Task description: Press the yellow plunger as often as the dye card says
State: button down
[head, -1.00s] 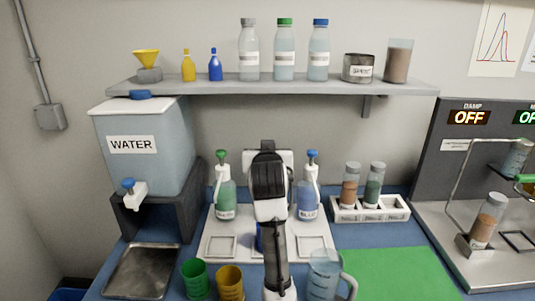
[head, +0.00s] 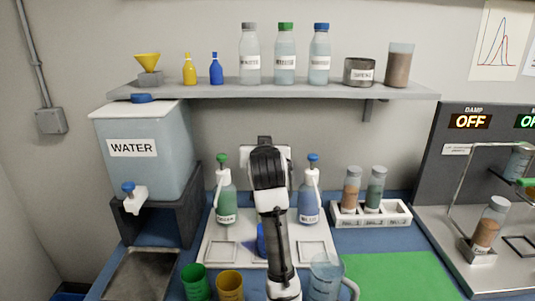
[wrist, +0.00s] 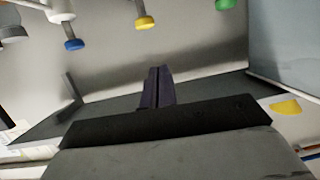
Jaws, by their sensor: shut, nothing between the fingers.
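In the wrist view the yellow plunger (wrist: 144,22) stands between the blue plunger (wrist: 74,44) and the green plunger (wrist: 225,4). My gripper (wrist: 155,72) is shut and empty, with its dark fingertips apart from the yellow plunger in the picture. In the head view the green pump bottle (head: 227,203) and blue pump bottle (head: 309,204) stand on a white tray (head: 222,262). My arm hides the yellow plunger, its bottle and my gripper there. A white panel (head: 247,153) is mostly behind my arm. I cannot tell whether it is the dye card, and no count is readable.
Green (head: 194,280) and yellow (head: 229,285) cups and a clear jug (head: 324,278) stand in front. A water tank (head: 150,160) is left, a vial rack (head: 370,217) right. A small blue thing (head: 261,240) is partly hidden by my arm. The green mat (head: 395,278) is clear.

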notch_tip(320, 180, up, 7)
jog(key=w+d+g+b, duration=0.1)
jog(key=w+g+b, duration=0.1)
jog(key=g+b, duration=0.3)
jog(key=shift+g+h, duration=0.4)
jog(key=shift+s+f+p+x, duration=0.35)
jog(key=shift+p+x, duration=0.3)
jog(key=shift+x, duration=1.45)
jog(key=shift+s+f+p+x, duration=0.35)
jog(key=shift+p+x, duration=0.25)
jog(key=shift+x, duration=1.5)
jog(key=shift+s+f+p+x, duration=0.35)
jog(key=shift+p+x, duration=0.3)
jog(key=shift+x, duration=1.5)
